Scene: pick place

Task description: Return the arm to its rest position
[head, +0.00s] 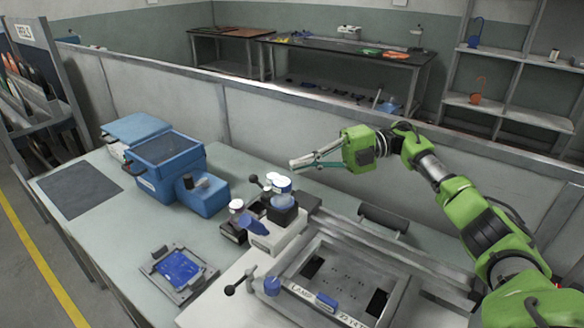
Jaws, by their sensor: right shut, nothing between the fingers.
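My right arm reaches in from the right edge with green links. Its right gripper (294,164) points left, raised above the back part of the table and in front of the grey partition. The fingers are together with nothing between them. The gripper is apart from the bottles with white and blue caps (282,186) that stand below it. My left gripper is not in view.
A blue case (166,165) and a smaller blue box (203,197) stand left on the table. A blue plate in a grey fixture (178,268) lies at the front. A metal fixture (335,285) fills the right. The partition (300,125) runs behind.

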